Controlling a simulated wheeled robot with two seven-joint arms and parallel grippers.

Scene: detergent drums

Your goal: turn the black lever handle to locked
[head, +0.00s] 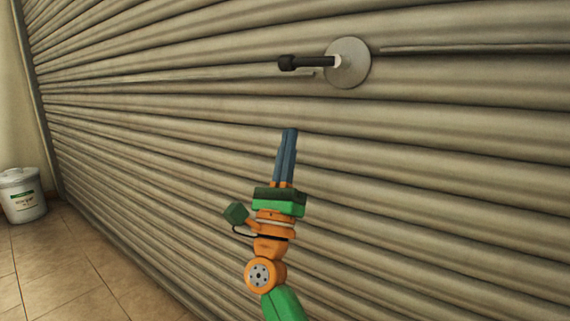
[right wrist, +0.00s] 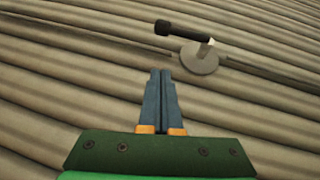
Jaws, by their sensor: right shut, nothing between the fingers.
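The black lever handle (head: 306,62) is mounted on a round grey plate (head: 349,63) on the ribbed shutter. It points left and lies about level in the head view. In the right wrist view the lever (right wrist: 180,31) and its plate (right wrist: 200,60) show above the fingertips. My right gripper (head: 289,130) is shut and empty, its blue fingers pointing up. It is below the lever and apart from it; the gripper also shows in the right wrist view (right wrist: 160,72). My left gripper is not in view.
The beige ribbed shutter (head: 180,130) fills most of the head view. Thin horizontal rods (head: 470,49) run along it on both sides of the plate. A white drum (head: 22,195) stands on the tiled floor (head: 75,265) at the far left. The space between gripper and lever looks clear.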

